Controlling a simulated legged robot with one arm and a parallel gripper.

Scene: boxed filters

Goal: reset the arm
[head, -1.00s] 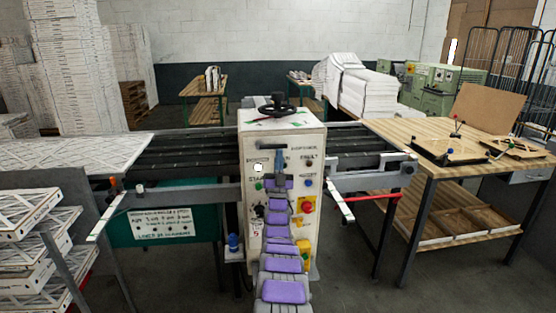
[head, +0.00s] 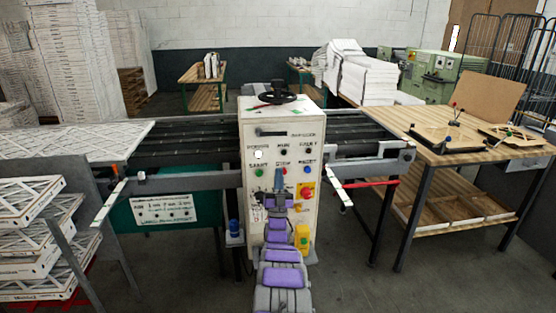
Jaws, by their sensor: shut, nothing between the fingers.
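My arm reaches forward from the bottom centre, with purple pads on its grey links. My gripper (head: 279,178) is the slim blue-grey tip at its far end. It is shut and holds nothing. It shows in front of the white control cabinet (head: 257,218), just below the row of coloured buttons. I cannot tell whether it touches the cabinet face. The arm hides part of the cabinet's lower front.
A black handwheel (head: 277,98) tops the cabinet. A red-and-yellow emergency button (head: 307,190) is right of my gripper. A wooden table (head: 420,148) stands right, racked filter frames (head: 30,205) left. Bare floor (head: 345,280) shows at lower right.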

